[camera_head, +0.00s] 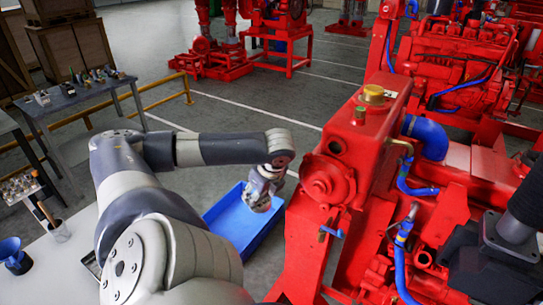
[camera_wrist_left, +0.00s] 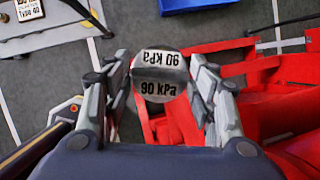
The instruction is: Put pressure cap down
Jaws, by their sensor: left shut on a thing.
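My left arm reaches in from the left in the head view. My left gripper (camera_head: 262,192) hangs at its end, over the blue tray in the picture. In the left wrist view my left gripper (camera_wrist_left: 162,88) is shut on a round grey pressure cap (camera_wrist_left: 160,75) marked "90 kPa". The cap sits between the fingertips with its marked face toward the camera. In the head view the cap cannot be made out clearly. My right gripper is not in view.
The blue tray (camera_head: 240,228) lies beside the red pumpset (camera_head: 345,150), which has a brass-coloured fitting (camera_head: 374,93) on top. A pale table (camera_head: 60,270) stands at left, with a blue funnel (camera_head: 14,255). A grey workbench (camera_head: 80,95) stands behind it. Open floor lies beyond.

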